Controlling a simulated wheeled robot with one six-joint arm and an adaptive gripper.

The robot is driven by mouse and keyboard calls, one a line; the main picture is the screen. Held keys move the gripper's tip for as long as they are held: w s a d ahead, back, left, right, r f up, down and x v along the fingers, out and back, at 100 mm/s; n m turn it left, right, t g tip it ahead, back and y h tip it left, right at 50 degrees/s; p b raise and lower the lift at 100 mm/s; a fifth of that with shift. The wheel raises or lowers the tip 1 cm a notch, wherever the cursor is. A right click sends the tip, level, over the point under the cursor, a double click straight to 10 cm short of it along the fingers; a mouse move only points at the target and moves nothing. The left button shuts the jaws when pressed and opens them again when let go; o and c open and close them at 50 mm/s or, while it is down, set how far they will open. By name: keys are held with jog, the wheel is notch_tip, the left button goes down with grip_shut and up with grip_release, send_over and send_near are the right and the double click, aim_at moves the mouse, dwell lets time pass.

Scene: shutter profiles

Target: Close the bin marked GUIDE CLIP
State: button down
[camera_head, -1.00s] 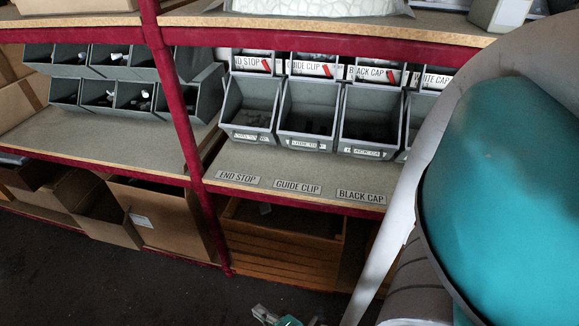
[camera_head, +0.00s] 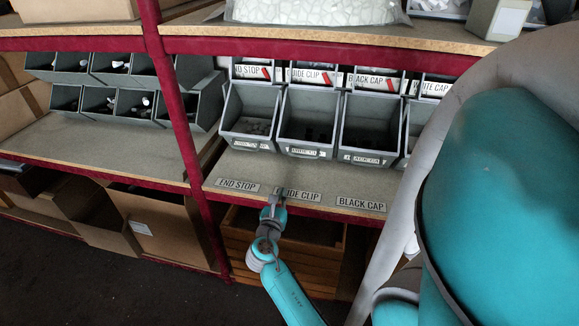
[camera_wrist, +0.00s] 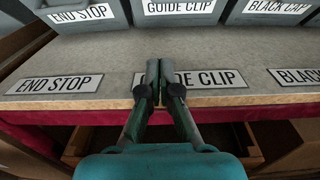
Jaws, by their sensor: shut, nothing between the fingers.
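The GUIDE CLIP bin (camera_head: 306,147) is a grey bin in the middle of the row on the shelf. It stands open, and its dark inside shows. Its front label reads clearly in the wrist view (camera_wrist: 180,7). A GUIDE CLIP shelf label (camera_head: 299,195) lies at the shelf's front edge below it. My gripper (camera_wrist: 161,70) is shut and empty, its fingertips over that shelf label, partly covering it, in front of and apart from the bin. In the head view, my gripper (camera_head: 281,194) is small at the shelf edge.
The END STOP bin (camera_head: 247,142) stands to the left and the BLACK CAP bin (camera_head: 367,152) to the right, both open. A red post (camera_head: 178,110) rises left of the bins. The shelf strip (camera_head: 262,170) before the bins is clear. An upper shelf edge (camera_head: 330,47) runs above.

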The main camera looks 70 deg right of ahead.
jog(key=d, duration=1)
jog(key=shift+w+d, duration=0.1)
jog(key=shift+w, duration=0.25)
jog(key=shift+w+d+r, duration=0.1)
jog(key=shift+d+r, duration=0.7)
jog(key=shift+d, duration=0.05)
jog(key=shift+w+d+r, duration=0.1)
jog(key=shift+d+r, duration=0.4)
jog(key=shift+d, duration=0.1)
jog(key=shift+r, duration=0.25)
jog(key=shift+r, duration=0.2)
jog(key=shift+y, duration=0.3)
